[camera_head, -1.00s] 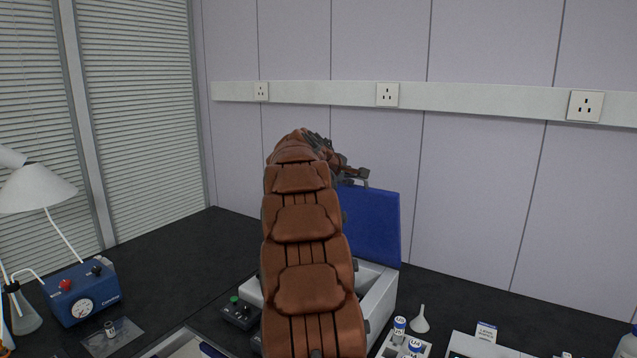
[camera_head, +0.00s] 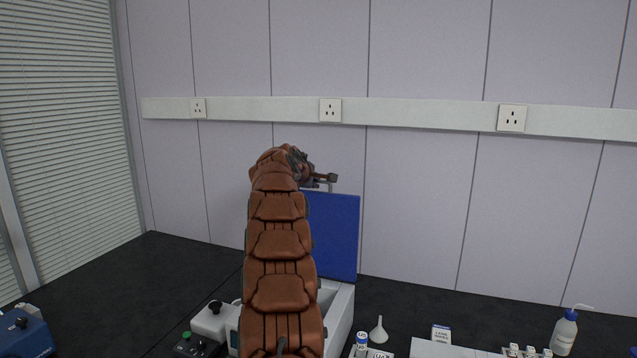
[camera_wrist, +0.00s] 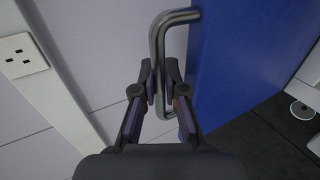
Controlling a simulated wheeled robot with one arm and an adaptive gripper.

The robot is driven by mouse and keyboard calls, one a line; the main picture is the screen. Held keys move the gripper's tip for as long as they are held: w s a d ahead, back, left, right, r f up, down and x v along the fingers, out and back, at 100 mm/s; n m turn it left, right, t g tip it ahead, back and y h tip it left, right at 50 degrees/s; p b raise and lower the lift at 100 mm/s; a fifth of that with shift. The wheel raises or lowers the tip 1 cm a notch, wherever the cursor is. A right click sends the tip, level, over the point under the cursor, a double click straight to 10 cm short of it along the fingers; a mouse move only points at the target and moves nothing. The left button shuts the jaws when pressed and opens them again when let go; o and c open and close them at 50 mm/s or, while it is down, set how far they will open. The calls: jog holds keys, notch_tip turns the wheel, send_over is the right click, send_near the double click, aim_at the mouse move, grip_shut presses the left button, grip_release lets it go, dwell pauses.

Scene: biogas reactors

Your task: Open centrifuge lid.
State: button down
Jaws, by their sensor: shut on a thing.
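The centrifuge lid (camera_head: 335,236) is a blue panel standing upright at the back of the white centrifuge body (camera_head: 338,318) in the head view. It also fills the right middle of the wrist view (camera_wrist: 240,60). A bent metal handle (camera_wrist: 158,42) is fixed to the lid. My gripper (camera_wrist: 163,95) is shut on the handle's long bar, with one finger on each side. In the head view my gripper (camera_head: 325,180) is at the lid's top edge, and my arm hides much of the centrifuge.
The wall with sockets (camera_head: 330,110) is close behind the raised lid. A funnel (camera_head: 378,330), a vial (camera_head: 361,343) and a wash bottle (camera_head: 564,332) stand to the right. A control box (camera_head: 190,346) is to the left. The black bench is clear at the back left.

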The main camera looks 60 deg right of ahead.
jog(key=shift+w+d+r, duration=0.15)
jog(key=shift+d, duration=0.05)
dwell(0.4)
jog(key=c, duration=1.5)
grip_release()
jog(key=o, duration=0.3)
jog(key=v, duration=1.2)
